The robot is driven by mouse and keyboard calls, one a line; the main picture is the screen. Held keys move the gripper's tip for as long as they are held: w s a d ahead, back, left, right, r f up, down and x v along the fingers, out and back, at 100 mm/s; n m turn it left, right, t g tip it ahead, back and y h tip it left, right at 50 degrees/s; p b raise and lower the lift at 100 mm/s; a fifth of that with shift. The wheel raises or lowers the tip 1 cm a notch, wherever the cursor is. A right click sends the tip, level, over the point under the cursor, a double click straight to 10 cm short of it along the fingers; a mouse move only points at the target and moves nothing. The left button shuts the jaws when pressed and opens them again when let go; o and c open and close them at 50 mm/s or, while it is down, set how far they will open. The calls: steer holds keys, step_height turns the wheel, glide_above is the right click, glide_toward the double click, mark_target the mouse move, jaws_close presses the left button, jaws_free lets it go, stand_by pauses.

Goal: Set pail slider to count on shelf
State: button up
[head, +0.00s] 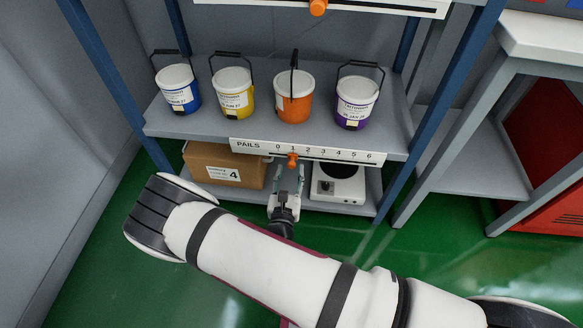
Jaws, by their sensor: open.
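The pail slider is an orange knob (292,161) on a white scale strip (345,153) marked PAILS, along the front edge of the middle shelf (215,127). The knob stands at about the 1 mark; the printed marks run from 0 to 6. On that shelf stand a blue pail (179,98), a yellow pail (235,102), an orange pail (294,107) and a purple pail (354,112), each with a white top. My gripper (290,172) is open just below the knob, its fingers pointing up toward the strip. Whether it touches the knob cannot be told.
The lower shelf holds a cardboard box (222,169) marked 4 at left and a white device with a dark round top (338,187) at right. Another orange knob (318,7) sits on a higher strip. Blue posts flank the shelves. A grey bench (545,45) stands at right.

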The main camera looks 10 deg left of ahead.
mark_target(291, 167)
steer(key=shift+w+b, duration=0.4)
steer(key=shift+w, duration=1.35)
jaws_close()
